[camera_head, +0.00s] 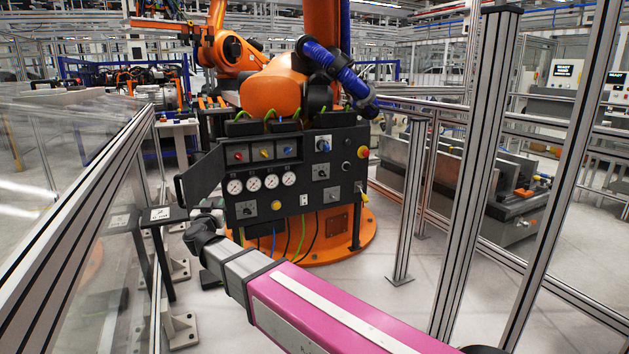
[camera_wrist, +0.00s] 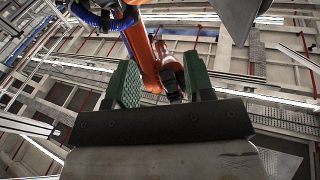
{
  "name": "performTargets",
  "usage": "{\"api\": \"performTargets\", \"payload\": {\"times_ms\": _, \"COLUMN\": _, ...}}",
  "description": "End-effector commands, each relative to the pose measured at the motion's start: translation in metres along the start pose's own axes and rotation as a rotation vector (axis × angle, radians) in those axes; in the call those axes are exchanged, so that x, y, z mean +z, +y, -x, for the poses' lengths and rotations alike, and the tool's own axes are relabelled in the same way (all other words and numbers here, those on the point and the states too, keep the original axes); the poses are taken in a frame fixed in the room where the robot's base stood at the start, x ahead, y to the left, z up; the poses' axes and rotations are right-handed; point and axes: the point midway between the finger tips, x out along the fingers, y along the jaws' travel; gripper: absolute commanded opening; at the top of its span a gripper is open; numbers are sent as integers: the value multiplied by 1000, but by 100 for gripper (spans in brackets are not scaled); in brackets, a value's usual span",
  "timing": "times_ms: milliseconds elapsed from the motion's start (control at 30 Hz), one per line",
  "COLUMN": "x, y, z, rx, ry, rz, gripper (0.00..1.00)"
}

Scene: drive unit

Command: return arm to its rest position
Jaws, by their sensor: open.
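My arm (camera_head: 300,300), pink and grey, reaches from the bottom right of the head view toward the lower left of a black control panel (camera_head: 310,160). Its dark wrist end (camera_head: 203,234) is in front of the panel's left side. In the wrist view my gripper (camera_wrist: 160,80) has two green finger pads standing well apart, with nothing held between them. That view looks up past the fingers at an orange robot arm (camera_wrist: 145,55) and the ceiling.
A small black stand (camera_head: 163,215) is left of my wrist. A clear fence (camera_head: 75,200) lines the left, and metal posts (camera_head: 478,170) stand at right. A large orange robot (camera_head: 275,90) rises behind the panel.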

Motion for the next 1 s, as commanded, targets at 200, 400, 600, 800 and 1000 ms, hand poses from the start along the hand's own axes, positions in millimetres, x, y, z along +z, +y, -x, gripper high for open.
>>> {"api": "performTargets", "payload": {"times_ms": 200, "x": 34, "y": 59, "z": -25, "rx": -203, "ry": -52, "rz": 9, "gripper": 48}}
{"api": "performTargets", "payload": {"times_ms": 400, "x": 81, "y": 117, "z": -30, "rx": -357, "ry": -213, "rz": 28, "gripper": 48}}
{"api": "performTargets", "payload": {"times_ms": 600, "x": 137, "y": 188, "z": -15, "rx": -440, "ry": -464, "rz": 45, "gripper": 48}}
{"api": "performTargets", "payload": {"times_ms": 800, "x": 194, "y": 274, "z": 22, "rx": -428, "ry": -783, "rz": 48, "gripper": 48}}
{"api": "performTargets", "payload": {"times_ms": 1000, "x": 239, "y": 371, "z": 80, "rx": -309, "ry": -1136, "rz": 32, "gripper": 48}}
